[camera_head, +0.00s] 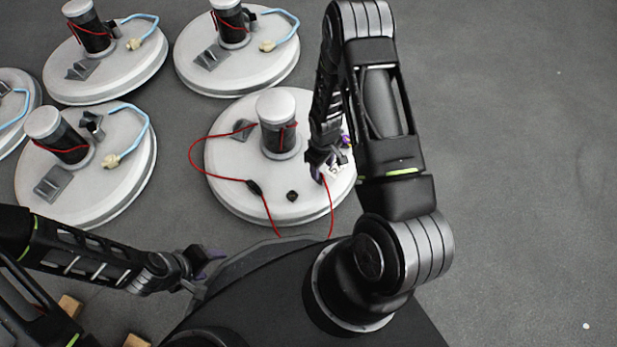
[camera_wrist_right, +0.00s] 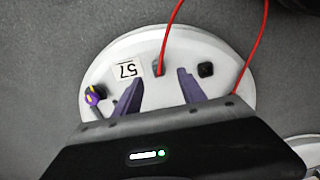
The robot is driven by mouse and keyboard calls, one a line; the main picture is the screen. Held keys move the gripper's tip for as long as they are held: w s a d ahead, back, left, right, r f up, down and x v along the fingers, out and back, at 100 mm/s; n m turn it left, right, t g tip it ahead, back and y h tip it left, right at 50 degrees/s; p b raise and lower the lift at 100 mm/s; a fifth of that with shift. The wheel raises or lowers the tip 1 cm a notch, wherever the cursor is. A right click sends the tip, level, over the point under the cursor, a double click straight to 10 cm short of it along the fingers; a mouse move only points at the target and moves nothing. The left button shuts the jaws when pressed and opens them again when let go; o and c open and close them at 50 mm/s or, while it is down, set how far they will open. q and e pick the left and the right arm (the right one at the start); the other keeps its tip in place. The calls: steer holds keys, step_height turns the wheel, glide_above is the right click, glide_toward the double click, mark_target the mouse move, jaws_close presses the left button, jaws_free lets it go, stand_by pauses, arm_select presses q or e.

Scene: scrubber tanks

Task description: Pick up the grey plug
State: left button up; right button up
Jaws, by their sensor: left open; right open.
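In the head view my right gripper (camera_head: 326,165) is over the right part of the nearest lid (camera_head: 225,178) and mostly hides the plug. My left gripper (camera_head: 206,266) is open and empty, low at the left of my base.
A dark connector (camera_head: 254,187) on red cable lies on the lid.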

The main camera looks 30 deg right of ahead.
mark_target(321, 175)
steer(key=shift+f+b, duration=0.55)
steer(key=shift+f, duration=0.75)
steer(key=f+b, duration=0.1)
steer(key=f, duration=0.1)
steer(key=f+b, duration=0.2)
steer(key=f, duration=0.1)
steer(key=shift+w+d+f, duration=0.1)
steer(key=shift+w+f, duration=0.05)
steer(key=shift+w, duration=0.05)
jaws_close()
stand_by(0.3)
